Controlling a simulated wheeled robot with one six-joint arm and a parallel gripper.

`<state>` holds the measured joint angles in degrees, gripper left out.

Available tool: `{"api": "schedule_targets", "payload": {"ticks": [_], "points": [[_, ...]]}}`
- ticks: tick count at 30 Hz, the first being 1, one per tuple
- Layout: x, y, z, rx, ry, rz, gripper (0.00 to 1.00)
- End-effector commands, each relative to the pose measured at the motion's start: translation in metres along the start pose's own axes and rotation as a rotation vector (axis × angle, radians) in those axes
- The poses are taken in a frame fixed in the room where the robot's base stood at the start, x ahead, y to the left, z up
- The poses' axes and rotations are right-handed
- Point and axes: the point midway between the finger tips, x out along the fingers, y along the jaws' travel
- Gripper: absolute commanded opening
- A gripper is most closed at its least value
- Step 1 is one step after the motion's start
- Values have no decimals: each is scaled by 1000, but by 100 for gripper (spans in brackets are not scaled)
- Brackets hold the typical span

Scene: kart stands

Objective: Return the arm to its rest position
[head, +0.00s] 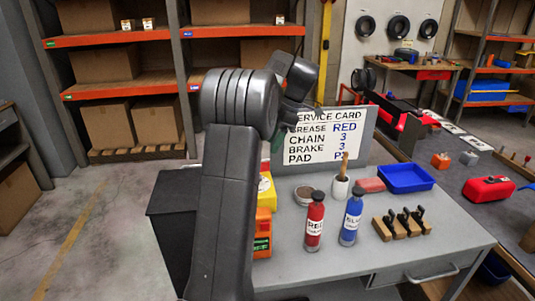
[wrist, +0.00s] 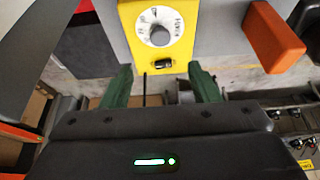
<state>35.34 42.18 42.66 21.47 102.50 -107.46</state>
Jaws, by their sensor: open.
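My arm (head: 228,200) rises in front of the workbench in the head view and bends at a thick grey joint, with its wrist end behind and to the right. My gripper's fingers show in the wrist view, two green fingers spread apart with nothing between them (wrist: 160,84). A yellow box with a white dial (wrist: 158,32) is just beyond the fingertips in that view; I cannot tell the exact gap. In the head view the yellow box (head: 266,190) is partly hidden behind my arm.
The grey bench (head: 340,270) holds a red bottle (head: 315,222), a blue bottle (head: 351,218), a blue tray (head: 405,179), a wooden block with black clips (head: 400,224) and an orange device (head: 262,240). A service card (head: 325,135) stands behind. Open floor (head: 90,240) lies left.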

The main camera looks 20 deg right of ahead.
Motion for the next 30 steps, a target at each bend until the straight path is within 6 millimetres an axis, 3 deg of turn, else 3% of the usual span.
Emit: {"api": "schedule_targets", "payload": {"ticks": [6, 17, 23, 30], "points": [[-15, 0, 0, 0, 0, -1, 55], [-13, 0, 0, 0, 1, -2, 55], [8, 0, 0, 0, 2, -4, 55], [55, -1, 0, 0, 2, -6, 55]]}}
